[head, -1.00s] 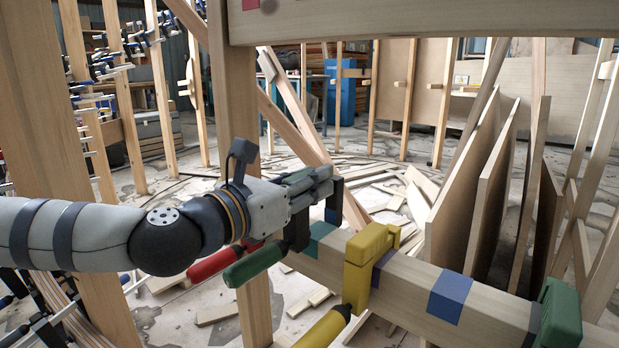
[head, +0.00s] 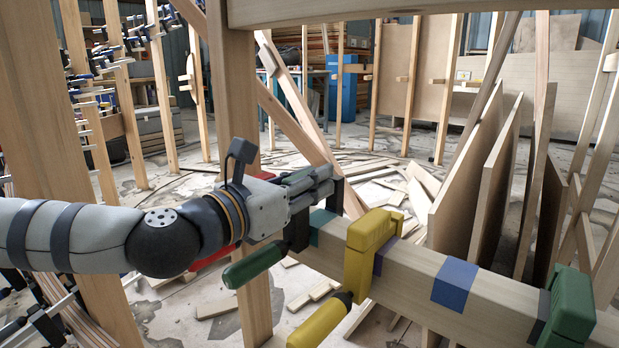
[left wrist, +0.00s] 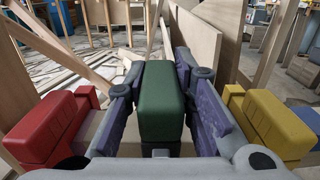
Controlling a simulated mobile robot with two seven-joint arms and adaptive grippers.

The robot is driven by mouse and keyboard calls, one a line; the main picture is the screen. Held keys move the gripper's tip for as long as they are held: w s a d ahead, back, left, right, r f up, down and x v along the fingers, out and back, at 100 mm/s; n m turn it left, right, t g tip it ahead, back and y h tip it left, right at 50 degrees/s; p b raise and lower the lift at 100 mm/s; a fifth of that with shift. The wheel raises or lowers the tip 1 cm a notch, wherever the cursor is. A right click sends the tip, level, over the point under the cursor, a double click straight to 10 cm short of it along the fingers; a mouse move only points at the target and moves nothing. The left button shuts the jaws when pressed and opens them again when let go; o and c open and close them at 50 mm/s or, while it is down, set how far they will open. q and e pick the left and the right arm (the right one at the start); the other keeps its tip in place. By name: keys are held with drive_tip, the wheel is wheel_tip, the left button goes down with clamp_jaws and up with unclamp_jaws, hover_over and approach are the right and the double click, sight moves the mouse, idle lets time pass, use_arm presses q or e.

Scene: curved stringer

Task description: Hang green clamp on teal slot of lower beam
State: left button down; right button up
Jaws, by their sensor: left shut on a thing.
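My left gripper (head: 314,186) is shut on the green clamp, whose dark green handle (head: 253,267) and black bar (head: 299,230) hang below the fingers. In the left wrist view the clamp's green body (left wrist: 162,103) sits between both fingers. The lower beam (head: 412,277) runs from the gripper to the lower right. The teal slot (head: 321,222) is a band on it, directly beside the clamp's bar and partly hidden by the clamp and gripper. I cannot tell whether the clamp touches the beam. My right gripper is out of view.
A yellow clamp (head: 364,256) hangs on the beam just right of the teal slot, by a purple band (head: 383,256). A blue band (head: 455,285) is bare. Another green clamp (head: 568,308) is at the right. A red clamp (left wrist: 48,127) is close left of the gripper. An upright post (head: 239,100) stands behind.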

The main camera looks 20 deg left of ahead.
use_arm(q)
drive_tip(key=shift+f+b, duration=0.8)
drive_tip(key=shift+f, duration=0.2)
drive_tip(key=shift+f+b, duration=0.45)
drive_tip(key=shift+f, duration=0.1)
drive_tip(key=c, duration=1.3)
unclamp_jaws()
drive_tip(key=shift+f, duration=0.1)
